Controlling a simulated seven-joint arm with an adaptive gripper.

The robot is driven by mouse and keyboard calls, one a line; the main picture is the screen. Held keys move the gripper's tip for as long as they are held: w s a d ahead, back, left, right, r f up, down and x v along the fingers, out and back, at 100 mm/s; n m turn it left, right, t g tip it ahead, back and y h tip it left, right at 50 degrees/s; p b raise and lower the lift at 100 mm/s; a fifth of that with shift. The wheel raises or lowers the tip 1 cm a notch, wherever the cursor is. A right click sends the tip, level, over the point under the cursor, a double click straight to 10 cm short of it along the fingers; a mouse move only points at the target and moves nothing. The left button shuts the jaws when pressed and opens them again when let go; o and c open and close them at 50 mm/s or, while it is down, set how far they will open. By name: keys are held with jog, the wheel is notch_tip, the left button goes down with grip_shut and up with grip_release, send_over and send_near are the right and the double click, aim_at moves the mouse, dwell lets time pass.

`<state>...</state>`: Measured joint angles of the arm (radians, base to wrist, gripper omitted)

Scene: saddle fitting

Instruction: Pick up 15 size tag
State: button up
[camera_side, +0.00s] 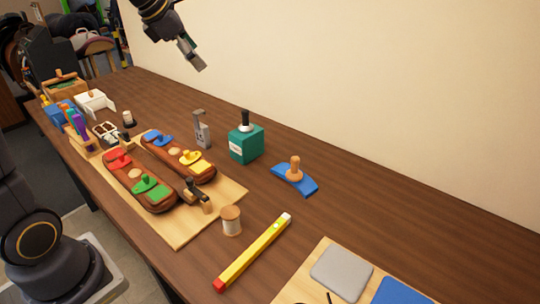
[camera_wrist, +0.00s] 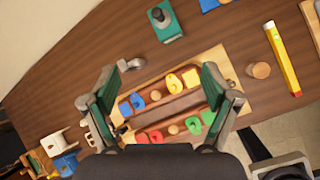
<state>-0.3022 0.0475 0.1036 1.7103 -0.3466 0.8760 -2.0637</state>
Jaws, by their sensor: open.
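Four coloured tags sit on two brown saddle-like forms on a light wooden board (camera_side: 232,190). They are a blue tag (camera_side: 159,138), a yellow tag (camera_side: 192,158), a red tag (camera_side: 119,159) and a green tag (camera_side: 150,187). In the wrist view, the yellow tag (camera_wrist: 181,82), blue tag (camera_wrist: 131,103), red tag (camera_wrist: 150,136) and green tag (camera_wrist: 200,122) lie between or below my fingers. Any size numbers are too small to read, so I cannot tell which is 15. My gripper (camera_side: 201,66) is open and empty, high above the table; it frames the board in the wrist view (camera_wrist: 160,72).
A thread spool (camera_side: 231,220) and yellow level (camera_side: 253,251) lie right. The back-right tabletop is clear.

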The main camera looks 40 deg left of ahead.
jog(key=w+a+f+n+g, duration=0.1)
jog(key=w+a+f+n, duration=0.3)
jog(key=a+f, duration=0.45)
jog(key=n+g, duration=0.1)
jog(key=n, duration=0.1)
send_near(200, 125)
jog(key=x, duration=0.5)
jog(key=shift+s+a+f, duration=0.1)
jog(key=shift+a+f, duration=0.05)
jog(key=shift+a, duration=0.1)
jog(key=x, duration=0.6)
jog(key=shift+d, duration=0.2)
jog(key=c, duration=1.3)
